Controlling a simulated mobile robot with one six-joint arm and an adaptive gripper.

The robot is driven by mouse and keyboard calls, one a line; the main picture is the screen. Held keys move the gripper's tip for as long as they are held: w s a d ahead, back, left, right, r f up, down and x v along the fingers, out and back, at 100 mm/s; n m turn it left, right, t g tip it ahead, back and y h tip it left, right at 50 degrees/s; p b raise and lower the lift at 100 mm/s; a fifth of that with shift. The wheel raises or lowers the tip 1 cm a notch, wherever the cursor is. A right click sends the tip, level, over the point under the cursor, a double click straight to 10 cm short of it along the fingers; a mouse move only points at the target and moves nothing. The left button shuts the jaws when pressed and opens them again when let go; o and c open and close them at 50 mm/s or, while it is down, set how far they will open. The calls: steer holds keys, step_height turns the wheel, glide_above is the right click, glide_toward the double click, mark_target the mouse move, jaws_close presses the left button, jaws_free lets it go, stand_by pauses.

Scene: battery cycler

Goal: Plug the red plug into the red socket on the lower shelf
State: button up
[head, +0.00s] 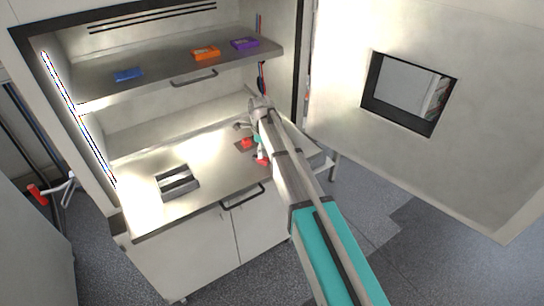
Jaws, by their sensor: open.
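The red socket (247,143) appears as a small red block on a dark base on the lower shelf (215,155), right of its middle. A second red piece (262,160), which looks like the red plug, shows just in front and to the right of it, close beside my arm and partly hidden by it. My gripper (241,126) is small in the head view, just above and behind the red socket. It is open. Its fingers are too small to make out clearly, and I see nothing held. Whether it touches anything cannot be told.
Blue (129,75), orange (205,54) and purple (244,44) blocks sit on the upper shelf (165,78). The open cabinet door (345,130) stands right of my arm. The left lower shelf is mostly free.

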steer(key=s+d+r+n+p, duration=0.2)
steer(key=s+n, duration=0.4)
steer(key=n, duration=0.7)
steer(key=s+d+r+n+p, duration=0.2)
steer(key=s+r+n+p, duration=0.3)
steer(key=n, duration=0.8)
steer(key=shift+s+n, duration=0.4)
steer(key=shift+s, duration=0.1)
stand_by(0.6)
steer(key=shift+r, duration=0.1)
stand_by(0.4)
steer(key=s+d+f+m+b, duration=0.3)
steer(key=s+d+f+b, duration=0.3)
steer(key=d+f+b, duration=0.3)
steer(key=s+d+f+m+b, duration=0.3)
steer(key=s+d+f+b, duration=0.3)
steer(key=d+f+b, duration=0.3)
steer(key=shift+s+d+f+m+b, duration=0.2)
steer(key=shift+d+f+m+b, duration=0.2)
steer(key=shift+f+b, duration=0.1)
